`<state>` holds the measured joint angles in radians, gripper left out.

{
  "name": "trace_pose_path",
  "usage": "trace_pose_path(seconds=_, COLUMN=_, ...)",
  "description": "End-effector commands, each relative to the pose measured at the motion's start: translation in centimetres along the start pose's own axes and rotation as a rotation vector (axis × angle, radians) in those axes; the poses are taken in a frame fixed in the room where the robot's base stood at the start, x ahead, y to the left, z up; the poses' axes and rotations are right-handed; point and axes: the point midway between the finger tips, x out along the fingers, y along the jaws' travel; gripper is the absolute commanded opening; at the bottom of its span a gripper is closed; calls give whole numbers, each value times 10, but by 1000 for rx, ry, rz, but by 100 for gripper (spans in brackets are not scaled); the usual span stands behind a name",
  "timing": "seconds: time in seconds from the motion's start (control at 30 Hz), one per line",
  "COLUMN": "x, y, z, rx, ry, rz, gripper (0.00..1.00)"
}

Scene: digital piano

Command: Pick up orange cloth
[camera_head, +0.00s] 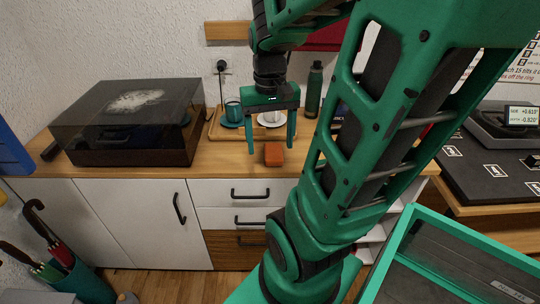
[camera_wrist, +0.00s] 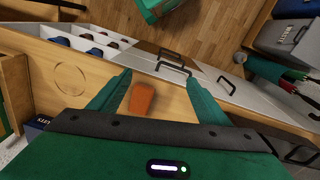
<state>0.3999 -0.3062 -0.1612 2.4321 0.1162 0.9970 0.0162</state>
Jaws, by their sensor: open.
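The orange cloth (camera_head: 274,154) is a small folded block lying on the wooden top of the sideboard (camera_head: 225,158), close to its front edge. My gripper (camera_head: 270,146) is above it, pointing down, with its two green fingers spread apart and nothing held. In the wrist view the cloth (camera_wrist: 142,98) lies between the two fingers of my gripper (camera_wrist: 160,85), nearer the left finger. In the head view the fingers stand on either side of the cloth. I cannot tell exactly how far the fingertips are above the wood.
Behind the gripper, a wooden tray (camera_head: 219,133) holds a teal cup (camera_head: 233,111) and a white cup (camera_head: 271,118). A green bottle (camera_head: 314,90) stands to the right. A turntable with a dark cover (camera_head: 125,115) stands at the left. Bare wood lies left of the cloth.

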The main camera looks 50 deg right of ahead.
Motion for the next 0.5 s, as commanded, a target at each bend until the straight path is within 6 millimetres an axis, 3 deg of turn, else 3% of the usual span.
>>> trace_pose_path(seconds=0.1, x=7, y=10, z=-45, rx=64, ry=-6, rz=6, gripper=70)
trace_pose_path(seconds=0.23, x=18, y=21, z=-86, rx=114, ry=-7, rz=-1, gripper=70)
trace_pose_path(seconds=0.4, x=31, y=33, z=-121, rx=156, ry=-7, rz=-14, gripper=70)
trace_pose_path(seconds=0.5, x=36, y=36, z=-130, rx=168, ry=-7, rz=-19, gripper=70)
